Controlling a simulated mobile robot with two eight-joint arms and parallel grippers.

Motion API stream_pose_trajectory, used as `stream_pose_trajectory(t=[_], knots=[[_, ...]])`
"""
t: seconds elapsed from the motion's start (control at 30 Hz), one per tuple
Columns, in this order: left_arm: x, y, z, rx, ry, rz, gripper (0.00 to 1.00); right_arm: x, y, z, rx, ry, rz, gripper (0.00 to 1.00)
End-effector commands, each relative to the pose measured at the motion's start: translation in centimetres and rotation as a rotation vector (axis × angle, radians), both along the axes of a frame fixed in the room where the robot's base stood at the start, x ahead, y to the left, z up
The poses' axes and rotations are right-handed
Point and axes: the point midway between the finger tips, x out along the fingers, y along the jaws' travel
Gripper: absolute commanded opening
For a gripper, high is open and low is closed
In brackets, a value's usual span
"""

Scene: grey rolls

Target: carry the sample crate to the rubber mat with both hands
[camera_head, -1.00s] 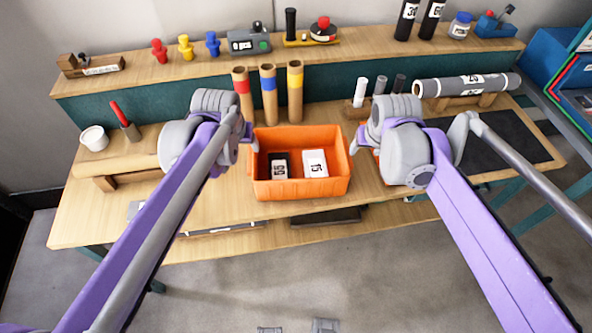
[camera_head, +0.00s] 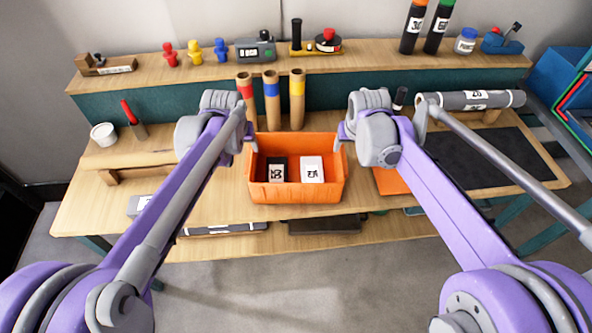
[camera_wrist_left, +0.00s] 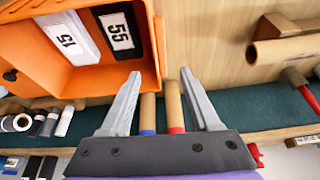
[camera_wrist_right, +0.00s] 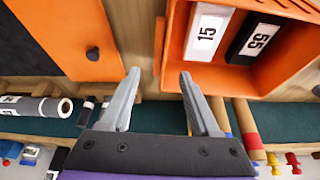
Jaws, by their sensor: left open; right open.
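The orange sample crate (camera_head: 297,196) stands on the bench between my grippers, holding a black box (camera_head: 276,168) and a white box (camera_head: 312,168). The black rubber mat (camera_head: 515,150) lies on the bench to the right, partly behind my right arm. My left gripper (camera_head: 252,140) is open at the crate's left side. In the left wrist view its fingers (camera_wrist_left: 161,78) point at that side wall, one tip on either side of it. My right gripper (camera_head: 340,138) is open at the right side; its fingers (camera_wrist_right: 160,76) likewise line up with that wall. Contact cannot be told.
Cardboard tubes (camera_head: 271,100) stand behind the crate. An orange panel with a dark knob (camera_wrist_right: 85,40) lies between crate and mat. A grey roll (camera_head: 475,99) rests behind the mat. A wooden roll on supports (camera_head: 135,158) and a white cup (camera_head: 104,134) are at left.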

Motion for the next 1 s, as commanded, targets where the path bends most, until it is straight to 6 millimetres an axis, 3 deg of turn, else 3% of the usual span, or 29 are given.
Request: stream_pose_trajectory(t=[0.3,0.5,0.93,1.0], knots=[[2.3,0.0,-5.4,0.000,-0.001,0.000,0.62,2.3,0.0,-5.4,0.000,0.000,0.000,0.62],[3.2,0.0,-7.6,0.000,-0.001,0.000,0.62,3.2,0.0,-7.6,0.000,0.000,0.000,0.62],[3.4,0.0,-8.4,0.000,-0.001,0.000,0.62,3.5,0.0,-8.4,0.000,0.000,0.000,0.62],[3.4,0.0,-8.4,0.000,-0.001,0.000,0.52,3.5,0.0,-8.4,0.000,0.000,0.000,0.52]])
